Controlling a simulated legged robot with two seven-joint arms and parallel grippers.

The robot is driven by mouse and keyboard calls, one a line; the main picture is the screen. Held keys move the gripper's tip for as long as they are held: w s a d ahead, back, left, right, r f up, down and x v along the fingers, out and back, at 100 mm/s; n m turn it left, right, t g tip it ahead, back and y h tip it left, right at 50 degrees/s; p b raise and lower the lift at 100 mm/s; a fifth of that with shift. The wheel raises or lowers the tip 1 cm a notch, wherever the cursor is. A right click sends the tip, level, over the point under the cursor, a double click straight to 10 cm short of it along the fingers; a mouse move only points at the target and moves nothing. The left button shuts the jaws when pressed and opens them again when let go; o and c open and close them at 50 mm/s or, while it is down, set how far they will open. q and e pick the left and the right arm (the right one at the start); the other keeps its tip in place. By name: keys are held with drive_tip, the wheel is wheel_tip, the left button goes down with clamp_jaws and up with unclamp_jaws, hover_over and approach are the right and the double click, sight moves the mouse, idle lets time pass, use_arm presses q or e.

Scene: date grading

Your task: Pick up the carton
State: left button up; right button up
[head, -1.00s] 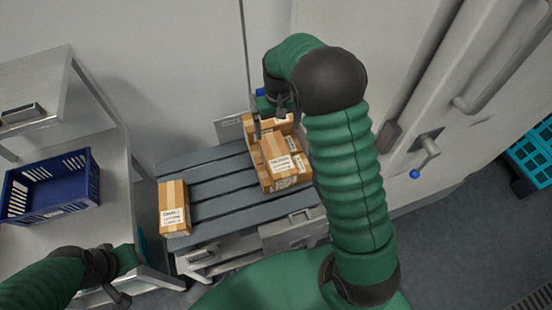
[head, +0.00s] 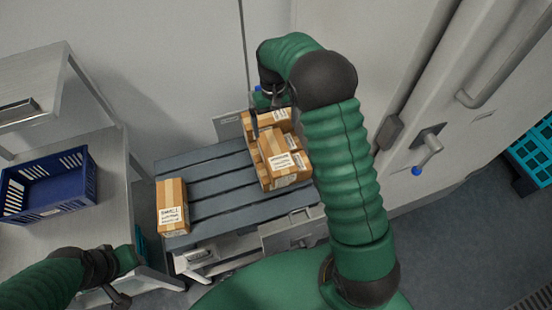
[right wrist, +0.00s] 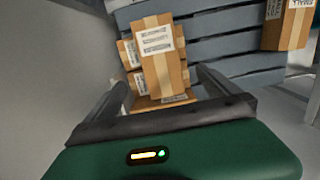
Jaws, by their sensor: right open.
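Several brown cartons with pale tape and white labels are piled at the right of a grey slatted platform (head: 215,183). The top carton (head: 283,161) lies on others and also shows in the right wrist view (right wrist: 160,68). Another carton (head: 270,118) lies behind it, partly hidden by my right gripper. A single carton (head: 172,205) stands apart at the platform's left end. My right gripper (head: 267,117) is open above the back of the pile. In the right wrist view its fingers (right wrist: 163,82) are apart, with cartons beyond them. My left gripper (head: 118,290) is at the lower left, empty-looking, away from the cartons.
A steel table (head: 112,190) on the left bears an empty-looking blue crate (head: 45,205). A grey wall stands close behind the platform. A door with a handle (head: 430,150) is at the right, with a teal crate (head: 535,155) beyond. The platform's middle is clear.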

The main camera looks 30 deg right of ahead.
sight(277, 157)
drive_tip(key=f, duration=0.5)
drive_tip(key=s+f, duration=0.1)
drive_tip(key=f, duration=1)
drive_tip(key=shift+s+a+f, duration=0.2)
drive_tip(key=shift+s+f, duration=0.05)
drive_tip(key=shift+f, duration=0.35)
drive_tip(key=c, duration=1.9)
use_arm(q)
drive_tip(key=shift+w+d+f, duration=0.1)
drive_tip(key=shift+f, duration=0.05)
use_arm(e)
drive_tip(key=shift+r, duration=0.1)
drive_tip(key=shift+c, duration=0.3)
drive_tip(key=shift+w+r, duration=0.1)
